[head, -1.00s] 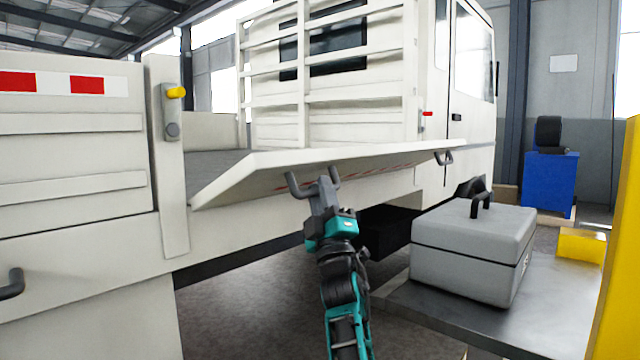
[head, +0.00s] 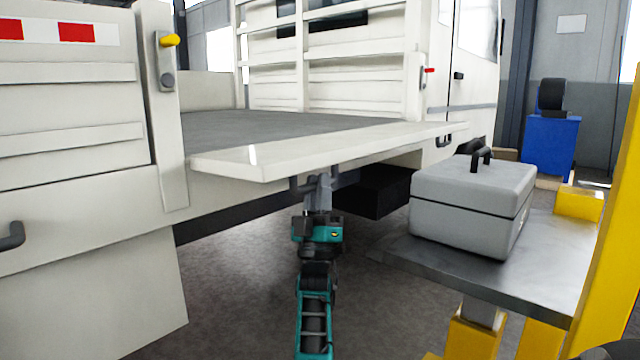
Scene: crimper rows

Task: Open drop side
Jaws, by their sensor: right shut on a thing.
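The white drop side (head: 300,152) of the truck is swung outward and lies about level with the truck bed (head: 240,124). My right gripper (head: 318,186) is below its outer edge, shut on the dark handle (head: 297,184) under the panel; the panel hides part of the grip. A second dark handle (head: 444,140) shows near the panel's far end. My left gripper is not in view.
A grey toolbox (head: 465,210) stands on a dark-topped cart (head: 490,265) with yellow parts, close to the right of the panel. A yellow post (head: 615,220) rises at the right edge. A blue cabinet (head: 550,145) stands behind. Floor below the panel is clear.

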